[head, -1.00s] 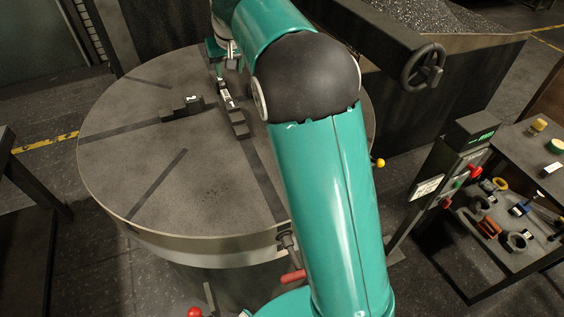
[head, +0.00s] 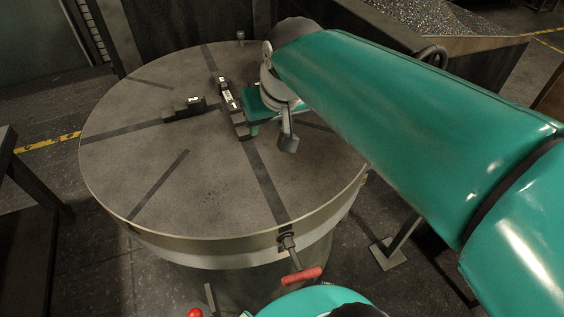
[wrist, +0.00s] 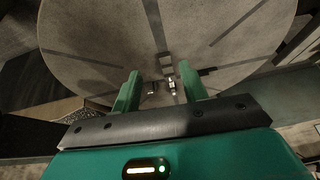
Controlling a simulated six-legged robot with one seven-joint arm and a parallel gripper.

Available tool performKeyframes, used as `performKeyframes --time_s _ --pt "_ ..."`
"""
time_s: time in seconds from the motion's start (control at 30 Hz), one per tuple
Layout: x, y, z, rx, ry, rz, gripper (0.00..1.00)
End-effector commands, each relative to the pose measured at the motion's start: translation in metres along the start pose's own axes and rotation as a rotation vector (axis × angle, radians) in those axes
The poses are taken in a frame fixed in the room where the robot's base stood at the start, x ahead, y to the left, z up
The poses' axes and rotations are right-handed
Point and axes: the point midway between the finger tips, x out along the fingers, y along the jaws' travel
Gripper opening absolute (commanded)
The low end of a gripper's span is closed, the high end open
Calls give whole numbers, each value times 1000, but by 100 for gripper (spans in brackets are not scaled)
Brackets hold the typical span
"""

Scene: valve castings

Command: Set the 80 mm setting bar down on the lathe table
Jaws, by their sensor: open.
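The round lathe table (head: 215,180) fills the left and middle of the head view. A small pale piece (head: 228,96) lies among dark stepped blocks near its middle. It may be the setting bar, but it is too small to be sure. My gripper (head: 262,106) is low over the table, just right of the blocks, and partly hidden by my arm. In the wrist view its two green fingers (wrist: 158,70) are wide apart. Small pale and dark pieces (wrist: 169,78) show beyond and between them. I see nothing gripped.
Another dark stepped block (head: 184,109) sits to the left on the table. A short post (head: 240,38) stands at the far rim. A red-handled key (head: 300,276) sticks out from the near rim. The table's front and left are mostly clear. A chip bin (head: 460,30) stands behind right.

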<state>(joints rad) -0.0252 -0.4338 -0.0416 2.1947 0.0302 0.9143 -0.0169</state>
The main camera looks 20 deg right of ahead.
Motion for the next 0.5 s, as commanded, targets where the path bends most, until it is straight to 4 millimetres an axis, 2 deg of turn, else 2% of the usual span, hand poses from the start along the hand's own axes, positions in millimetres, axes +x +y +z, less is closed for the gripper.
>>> performKeyframes --time_s 0.03,0.1,0.3,0.4,0.5 --pt "-4 0 18 -3 7 3 43" --pt "-6 -1 40 -7 12 8 43" --pt "-4 0 93 -18 23 26 43" --pt "-2 0 108 -20 25 32 43" --pt "-1 0 113 -21 25 34 43"
